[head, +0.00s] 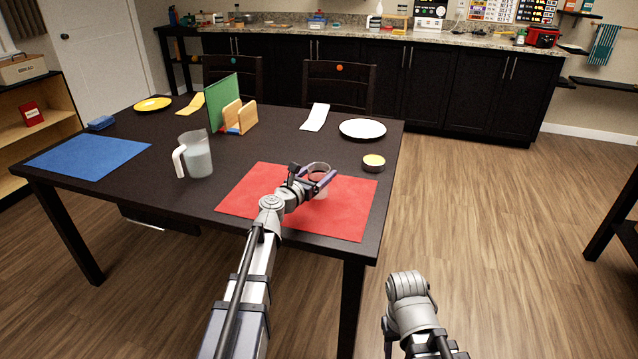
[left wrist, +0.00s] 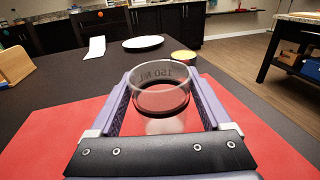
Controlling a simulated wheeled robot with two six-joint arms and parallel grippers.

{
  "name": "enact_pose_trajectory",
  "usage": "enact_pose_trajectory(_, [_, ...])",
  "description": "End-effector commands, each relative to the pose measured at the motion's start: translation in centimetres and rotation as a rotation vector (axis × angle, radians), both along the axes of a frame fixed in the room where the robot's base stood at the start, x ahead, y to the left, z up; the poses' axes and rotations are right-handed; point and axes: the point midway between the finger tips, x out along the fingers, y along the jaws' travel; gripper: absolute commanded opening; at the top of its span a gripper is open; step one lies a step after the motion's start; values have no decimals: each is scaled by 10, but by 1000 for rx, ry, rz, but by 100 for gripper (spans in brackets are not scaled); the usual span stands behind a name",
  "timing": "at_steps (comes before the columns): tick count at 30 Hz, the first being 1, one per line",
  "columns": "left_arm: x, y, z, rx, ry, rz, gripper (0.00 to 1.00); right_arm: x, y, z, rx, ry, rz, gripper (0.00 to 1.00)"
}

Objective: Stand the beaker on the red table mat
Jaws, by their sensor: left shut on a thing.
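The clear glass beaker (head: 321,189) is upright over the red table mat (head: 345,215), at the near right of the dark table. My left gripper (head: 313,178) is shut on the beaker, one purple finger on each side of it. In the left wrist view the beaker (left wrist: 163,98) shows "150 ML" lettering and a dark band, with the red mat (left wrist: 45,140) around and below it. Its base is partly hidden, and I cannot tell whether it touches the mat.
A small yellow-topped bowl (head: 373,163) stands just beyond the mat's right side. A white-handled pitcher (head: 197,158) stands to the left, near a blue mat (head: 88,156). A wooden holder (head: 240,117), a white plate (head: 362,129) and a white napkin (head: 315,117) lie farther back.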

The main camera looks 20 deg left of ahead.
Motion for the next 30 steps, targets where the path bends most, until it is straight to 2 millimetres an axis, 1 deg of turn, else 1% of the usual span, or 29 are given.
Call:
enact_pose_trajectory(1, [0,0,-11,0,0,0,27,0,0,-11,0,0,0,50])
enact_pose_trajectory(2, [0,0,-13,0,0,0,27,0,0,-13,0,0,0,50])
enact_pose_trajectory(10, [0,0,-11,0,0,0,27,0,0,-11,0,0,0,50])
enact_pose_trajectory(15, [0,0,-16,0,0,0,27,0,0,-16,0,0,0,50])
enact_pose_trajectory(16, [0,0,-14,0,0,0,85,0,0,-14,0,0,0,50])
enact_pose_trajectory(20, [0,0,-14,0,0,0,100,0,0,-14,0,0,0,50])
enact_pose_trajectory(26, [0,0,-14,0,0,0,100,0,0,-14,0,0,0,50])
enact_pose_trajectory(30, [0,0,-7,0,0,0,100,0,0,-7,0,0,0,50])
